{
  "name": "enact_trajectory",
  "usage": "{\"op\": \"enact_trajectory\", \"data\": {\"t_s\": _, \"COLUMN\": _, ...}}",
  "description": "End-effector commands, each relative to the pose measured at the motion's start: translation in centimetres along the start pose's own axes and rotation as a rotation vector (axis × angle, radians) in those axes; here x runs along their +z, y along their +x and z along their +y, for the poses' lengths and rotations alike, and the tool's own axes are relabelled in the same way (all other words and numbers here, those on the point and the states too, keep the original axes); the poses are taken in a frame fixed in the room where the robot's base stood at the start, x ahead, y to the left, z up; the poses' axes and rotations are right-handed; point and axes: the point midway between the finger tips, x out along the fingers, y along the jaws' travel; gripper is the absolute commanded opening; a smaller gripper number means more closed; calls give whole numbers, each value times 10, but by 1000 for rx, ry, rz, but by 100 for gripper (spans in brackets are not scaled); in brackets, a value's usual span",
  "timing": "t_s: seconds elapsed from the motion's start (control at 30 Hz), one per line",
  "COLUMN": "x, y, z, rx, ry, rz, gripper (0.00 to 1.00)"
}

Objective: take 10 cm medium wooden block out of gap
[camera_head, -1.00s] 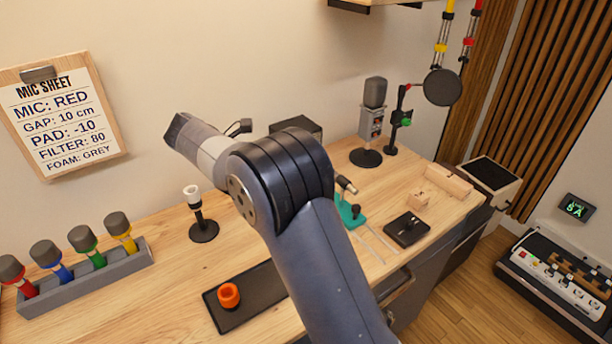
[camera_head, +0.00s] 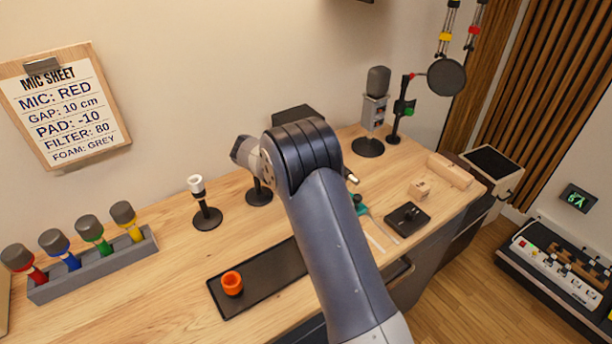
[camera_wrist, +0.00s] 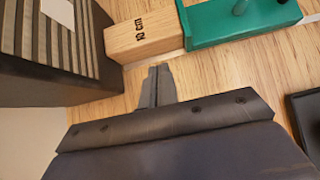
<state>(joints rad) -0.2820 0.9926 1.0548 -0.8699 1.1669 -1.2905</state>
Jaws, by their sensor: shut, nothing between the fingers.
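The wooden block marked "10 cm" (camera_wrist: 146,38) lies between a dark box with a ribbed face (camera_wrist: 70,90) and a green piece (camera_wrist: 235,20) in the wrist view. One end appears to meet the box and the other the green piece. My gripper (camera_wrist: 158,72) is shut and empty, its fingertips beside the block's near side; I cannot tell whether they touch it. In the head view my arm hides the gripper and this block. The top of the dark box (camera_head: 297,114) and part of the green piece (camera_head: 358,202) show around the arm.
Other wooden blocks (camera_head: 420,188) lie at the right of the bench (camera_head: 180,255).

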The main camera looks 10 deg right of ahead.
Motion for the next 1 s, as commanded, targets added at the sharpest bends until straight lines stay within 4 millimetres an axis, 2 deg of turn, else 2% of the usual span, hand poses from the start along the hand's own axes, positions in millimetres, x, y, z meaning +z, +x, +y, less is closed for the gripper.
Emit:
{"op": "enact_trajectory", "data": {"t_s": 0.1, "x": 1, "y": 18, "z": 0, "rx": -2, "ry": 0, "rz": -1, "gripper": 0}}
{"op": "enact_trajectory", "data": {"t_s": 0.23, "x": 1, "y": 30, "z": 0, "rx": -1, "ry": 1, "rz": 0, "gripper": 0}}
{"op": "enact_trajectory", "data": {"t_s": 0.67, "x": 1, "y": 34, "z": 0, "rx": 1, "ry": 1, "rz": 0, "gripper": 0}}
{"op": "enact_trajectory", "data": {"t_s": 0.77, "x": 8, "y": 42, "z": 0, "rx": 0, "ry": 4, "rz": 0, "gripper": 0}}
{"op": "enact_trajectory", "data": {"t_s": 1.0, "x": 42, "y": 76, "z": 0, "rx": -1, "ry": 3, "rz": 0, "gripper": 0}}
